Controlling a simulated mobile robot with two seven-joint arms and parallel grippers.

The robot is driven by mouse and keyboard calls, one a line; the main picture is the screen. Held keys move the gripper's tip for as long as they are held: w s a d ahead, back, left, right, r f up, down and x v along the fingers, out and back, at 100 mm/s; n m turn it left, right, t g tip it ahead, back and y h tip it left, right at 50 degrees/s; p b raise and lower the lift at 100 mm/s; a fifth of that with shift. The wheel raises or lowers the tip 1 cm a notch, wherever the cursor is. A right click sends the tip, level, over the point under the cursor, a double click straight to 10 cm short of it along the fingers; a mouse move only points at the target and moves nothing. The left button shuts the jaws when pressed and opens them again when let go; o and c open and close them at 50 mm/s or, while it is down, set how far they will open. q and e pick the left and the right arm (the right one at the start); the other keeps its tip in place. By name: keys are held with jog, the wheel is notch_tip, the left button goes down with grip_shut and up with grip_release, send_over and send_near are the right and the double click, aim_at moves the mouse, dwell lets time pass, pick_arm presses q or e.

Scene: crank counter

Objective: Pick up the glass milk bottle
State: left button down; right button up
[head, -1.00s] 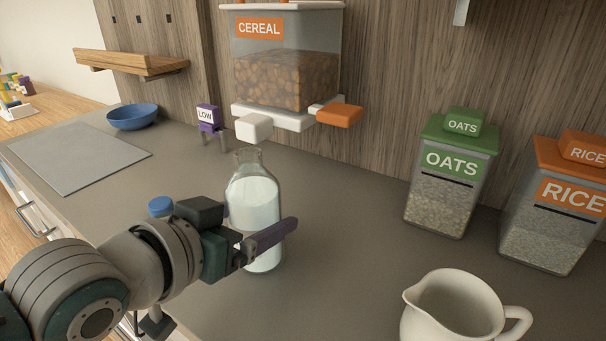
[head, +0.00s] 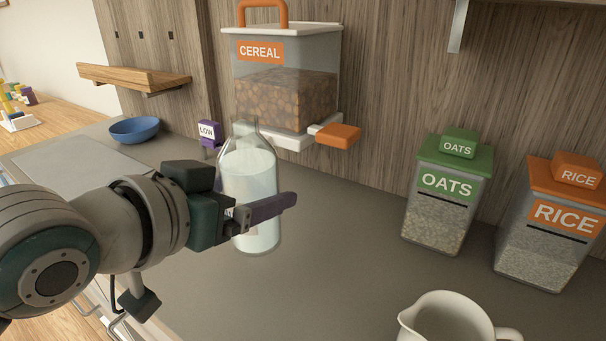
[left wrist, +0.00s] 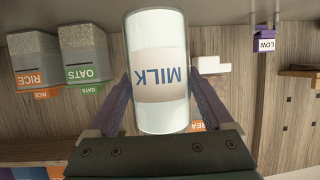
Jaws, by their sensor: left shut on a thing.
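The glass milk bottle (head: 250,176) is upright in the head view, filled with white milk to below its neck. My left gripper (head: 268,209) is shut on the bottle's body, with one purple finger across its near side. The bottle appears lifted above the counter. In the left wrist view the bottle (left wrist: 158,75) sits between the two purple fingers (left wrist: 162,103), its MILK label upside down. My right gripper is not in view.
A cereal dispenser (head: 285,95) hangs on the wall just behind the bottle. The oats container (head: 437,208) and rice container (head: 540,245) stand to the right. A white pitcher (head: 440,318) stands at the front. A blue bowl (head: 134,130) is at the back left. The middle counter is clear.

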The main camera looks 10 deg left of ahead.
aim_at(244, 117)
pick_arm(q)
jog(key=shift+r+p, duration=1.35)
jog(key=shift+r, duration=5.1)
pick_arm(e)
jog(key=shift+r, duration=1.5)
pick_arm(q)
jog(key=shift+r, duration=0.1)
